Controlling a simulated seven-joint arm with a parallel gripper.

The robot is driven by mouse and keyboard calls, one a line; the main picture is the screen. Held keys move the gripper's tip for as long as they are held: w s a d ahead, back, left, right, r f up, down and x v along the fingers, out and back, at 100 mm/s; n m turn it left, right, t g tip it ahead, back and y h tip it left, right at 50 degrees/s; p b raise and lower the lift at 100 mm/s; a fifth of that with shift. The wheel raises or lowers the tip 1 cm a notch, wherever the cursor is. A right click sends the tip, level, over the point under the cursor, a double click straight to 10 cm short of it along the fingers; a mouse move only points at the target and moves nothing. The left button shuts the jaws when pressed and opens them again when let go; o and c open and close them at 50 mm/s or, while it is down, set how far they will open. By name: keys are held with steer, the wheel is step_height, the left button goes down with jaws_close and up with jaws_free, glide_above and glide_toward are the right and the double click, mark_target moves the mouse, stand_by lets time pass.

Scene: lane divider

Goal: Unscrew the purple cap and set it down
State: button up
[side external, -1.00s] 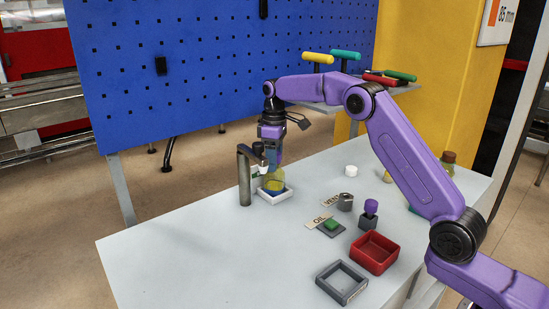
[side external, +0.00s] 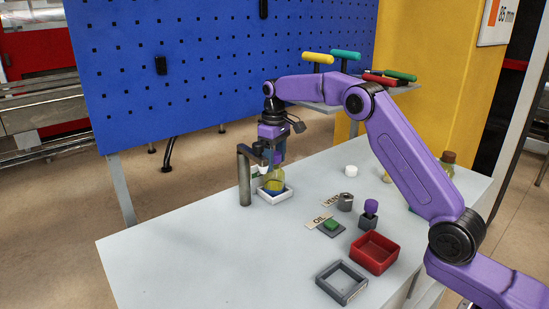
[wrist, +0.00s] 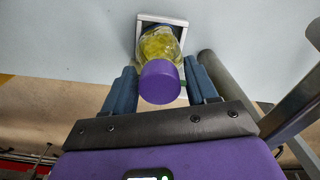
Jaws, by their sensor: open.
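The purple cap (wrist: 160,82) sits between my gripper's two blue fingers in the wrist view, on top of a clear bottle (wrist: 158,43) with yellow contents. There is a visible gap between each finger and the cap. The bottle stands upright in a white-rimmed square holder (side external: 275,196) in the side view. My gripper (side external: 272,157) points down over the bottle's top, open, with its fingers on either side of the cap. The gripper largely hides the cap in the side view.
A grey bent post (side external: 244,178) stands close left of the bottle and reaches over toward it. The front-left table is clear.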

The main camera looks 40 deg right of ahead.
steer(key=shift+m, duration=0.3)
steer(key=shift+m, duration=0.8)
steer(key=shift+m, duration=0.8)
steer(key=shift+c, duration=0.4)
steer(key=c, duration=0.6)
steer(key=shift+n, duration=0.9)
